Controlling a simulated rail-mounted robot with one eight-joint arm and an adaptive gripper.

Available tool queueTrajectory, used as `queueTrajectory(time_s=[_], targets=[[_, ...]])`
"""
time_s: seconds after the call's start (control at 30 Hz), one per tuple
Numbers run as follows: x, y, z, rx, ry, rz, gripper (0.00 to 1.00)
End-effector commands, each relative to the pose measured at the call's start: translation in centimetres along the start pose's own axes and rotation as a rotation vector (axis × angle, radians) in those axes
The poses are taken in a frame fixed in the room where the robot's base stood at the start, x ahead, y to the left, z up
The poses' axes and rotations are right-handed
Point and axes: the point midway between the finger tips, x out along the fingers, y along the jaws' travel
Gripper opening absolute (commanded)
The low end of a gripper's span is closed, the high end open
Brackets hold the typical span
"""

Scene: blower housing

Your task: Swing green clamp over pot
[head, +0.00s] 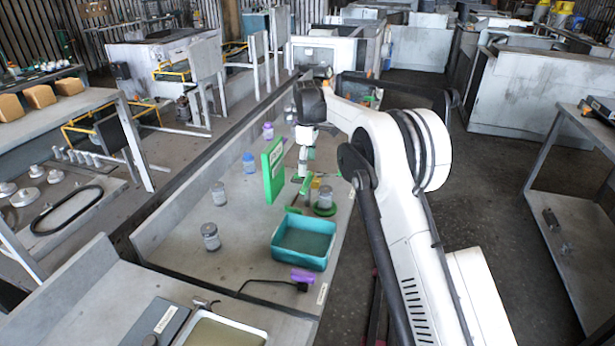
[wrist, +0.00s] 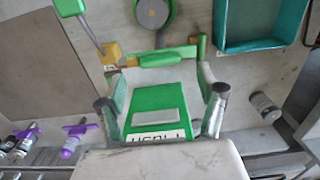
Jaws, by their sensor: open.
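The pot (head: 325,197) is a small round grey vessel on a green base, beside the teal tray. It shows at the top of the wrist view (wrist: 153,12). The green clamp (head: 305,186) stands left of the pot. In the wrist view its green bar (wrist: 165,57) lies crosswise below the pot, beside a yellow block (wrist: 110,53), and does not cover the pot. My gripper (head: 304,168) is just above the clamp. In the wrist view its fingers (wrist: 161,75) are spread, with the bar just beyond the tips. Whether they touch it, I cannot tell.
The teal tray (head: 304,261) is on the near side. Several jars, including a grey one (head: 210,237), stand along the bench's left. Bare bench lies between.

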Motion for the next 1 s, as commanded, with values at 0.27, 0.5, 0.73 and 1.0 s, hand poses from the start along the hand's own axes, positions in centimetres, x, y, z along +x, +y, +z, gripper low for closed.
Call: queueTrajectory(time_s=[0.27, 0.5, 0.73, 1.0], targets=[[4.2, 0.0, 0.0, 0.0, 0.0, 0.0, 0.7], [5.5, 0.0, 0.0, 0.0, 0.0, 0.0, 0.7], [5.5, 0.0, 0.0, 0.0, 0.0, 0.0, 0.7], [5.5, 0.0, 0.0, 0.0, 0.0, 0.0, 0.36]])
